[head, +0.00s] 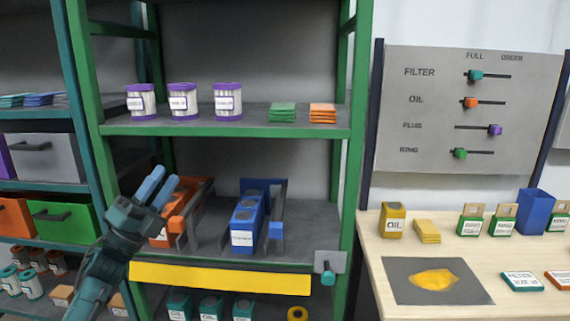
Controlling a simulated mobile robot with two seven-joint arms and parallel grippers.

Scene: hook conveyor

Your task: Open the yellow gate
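The yellow gate (220,279) is a long flat bar across the front of the green shelf unit, just below the middle shelf's edge. A grey plate with a teal knob (327,275) sits at its right end on the green post. My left gripper (164,183) is raised in front of the shelf's left part, above the gate's left end and apart from it. Its two blue fingers point up and to the right with a gap between them, and nothing shows between them. My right gripper is not in view.
An orange bin (190,205) stands behind my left gripper, and a blue bin (247,222) stands right of it on the same shelf. Purple-lidded jars (183,102) are on the shelf above. A wooden table (370,272) with an oil can (393,221) is at the right.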

